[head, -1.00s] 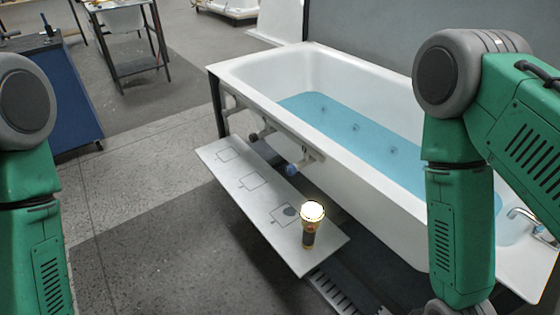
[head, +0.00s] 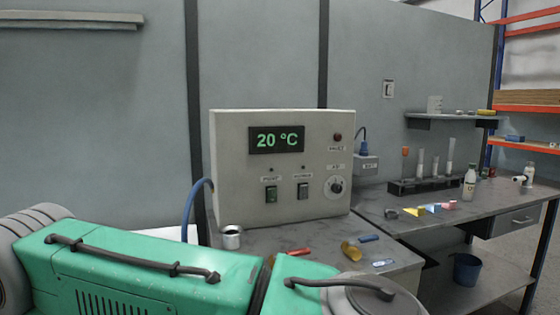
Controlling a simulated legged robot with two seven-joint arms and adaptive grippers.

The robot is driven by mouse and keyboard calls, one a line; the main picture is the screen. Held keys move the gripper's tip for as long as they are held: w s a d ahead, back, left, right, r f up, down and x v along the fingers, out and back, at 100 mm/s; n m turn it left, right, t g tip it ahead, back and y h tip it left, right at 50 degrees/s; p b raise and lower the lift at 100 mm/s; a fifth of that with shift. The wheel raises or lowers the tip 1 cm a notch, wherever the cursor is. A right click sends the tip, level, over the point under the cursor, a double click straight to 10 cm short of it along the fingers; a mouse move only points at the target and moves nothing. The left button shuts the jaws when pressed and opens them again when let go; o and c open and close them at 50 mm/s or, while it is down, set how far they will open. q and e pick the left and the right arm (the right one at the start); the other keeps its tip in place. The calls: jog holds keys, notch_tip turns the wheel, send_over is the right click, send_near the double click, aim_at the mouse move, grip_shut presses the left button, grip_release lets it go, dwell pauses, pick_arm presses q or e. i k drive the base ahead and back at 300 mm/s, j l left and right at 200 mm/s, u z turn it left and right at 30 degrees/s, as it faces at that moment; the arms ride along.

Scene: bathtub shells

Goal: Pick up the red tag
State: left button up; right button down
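A small red piece (head: 292,253) lies flat on the grey bench top, in front of the control box. It may be the red tag, but it is too small to tell its exact shape. A small pinkish-red item (head: 450,204) lies further right on the bench, among other small coloured pieces. My green arm crosses the bottom of the head view, in front of the bench's near part. Neither of my grippers shows.
The control box (head: 235,165) reads 20 °C. Near it are a metal cup (head: 231,237), a yellow cylinder (head: 351,251), a blue piece (head: 369,238) and a blue-white piece (head: 383,263). A tube rack (head: 430,185) and bottle (head: 469,182) stand right. A bucket (head: 467,268) sits below.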

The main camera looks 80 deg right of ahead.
aim_at(492, 173)
jog(key=k+z, duration=0.1)
jog(key=z, duration=0.25)
jog(key=k+z, duration=0.15)
jog(key=z, duration=0.2)
jog(key=k+l+z, duration=0.1)
jog(key=z, duration=0.7)
jog(key=l+z, duration=0.1)
jog(key=z, duration=1.6)
jog(key=i+l+z, duration=0.1)
jog(key=i+l, duration=0.6)
jog(key=i, duration=0.15)
jog(key=i+l+z, duration=0.15)
jog(key=i+l, duration=0.45)
jog(key=i, duration=0.3)
jog(key=i+l, duration=0.3)
jog(key=i, duration=0.15)
jog(key=i+l, duration=0.35)
jog(key=i, duration=0.15)
jog(key=i+l+z, duration=0.95)
jog(key=i+z, duration=0.5)
jog(key=i+u, duration=0.1)
jog(key=i, duration=0.55)
jog(key=i+l+u, duration=0.1)
jog(key=i, duration=0.6)
jog(key=i+l+u, duration=0.1)
jog(key=i+l, duration=0.15)
jog(key=i, duration=0.4)
